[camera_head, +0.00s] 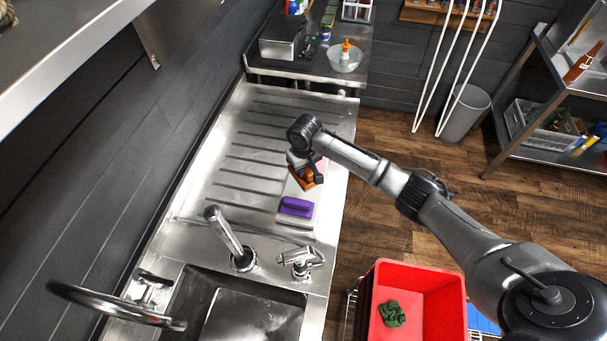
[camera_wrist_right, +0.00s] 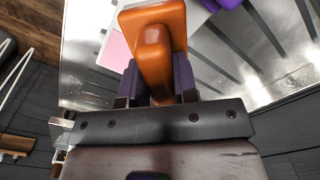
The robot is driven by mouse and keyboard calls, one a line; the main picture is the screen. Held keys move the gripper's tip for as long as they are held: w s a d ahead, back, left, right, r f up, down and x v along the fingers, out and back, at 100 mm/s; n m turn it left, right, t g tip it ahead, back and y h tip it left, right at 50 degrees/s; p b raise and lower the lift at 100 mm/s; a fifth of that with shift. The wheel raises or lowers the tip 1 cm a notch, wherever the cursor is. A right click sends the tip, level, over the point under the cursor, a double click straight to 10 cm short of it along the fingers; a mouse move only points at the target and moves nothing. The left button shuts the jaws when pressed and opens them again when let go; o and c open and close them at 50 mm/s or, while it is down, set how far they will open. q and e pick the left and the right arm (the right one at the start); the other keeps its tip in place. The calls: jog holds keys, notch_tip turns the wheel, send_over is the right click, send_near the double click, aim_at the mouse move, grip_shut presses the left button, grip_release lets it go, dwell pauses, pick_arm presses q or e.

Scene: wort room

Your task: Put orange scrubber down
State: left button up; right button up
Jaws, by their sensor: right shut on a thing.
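The orange scrubber (camera_wrist_right: 152,42) is between the two fingers of my right gripper (camera_wrist_right: 157,85) in the right wrist view, and the fingers are shut on it. In the head view the right gripper (camera_head: 303,172) is over the right edge of the ribbed steel drainboard (camera_head: 250,150), with the orange scrubber (camera_head: 305,181) partly hidden under it. A purple scrubber (camera_head: 296,207) lies nearer, on a pale tray (camera_head: 309,222). A pink piece (camera_head: 322,163) shows beside the gripper. I cannot tell whether the orange scrubber touches the tray. My left gripper is not in view.
A sink (camera_head: 250,315) with a faucet (camera_head: 229,240) is in front. A red crate (camera_head: 441,301) holding a green cloth (camera_head: 392,313) stands at lower right. A glass bowl (camera_head: 345,58) with an orange-topped bottle is at the back. The drainboard's left part is clear.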

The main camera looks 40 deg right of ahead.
jog(key=shift+w+a+f, duration=0.1)
jog(key=shift+f, duration=1.95)
jog(key=shift+f, duration=0.15)
jog(key=shift+f, duration=0.35)
jog(key=o, duration=0.8)
jog(key=shift+o, duration=0.2)
notch_tip(320, 180, up, 13)
jog(key=shift+r, duration=0.1)
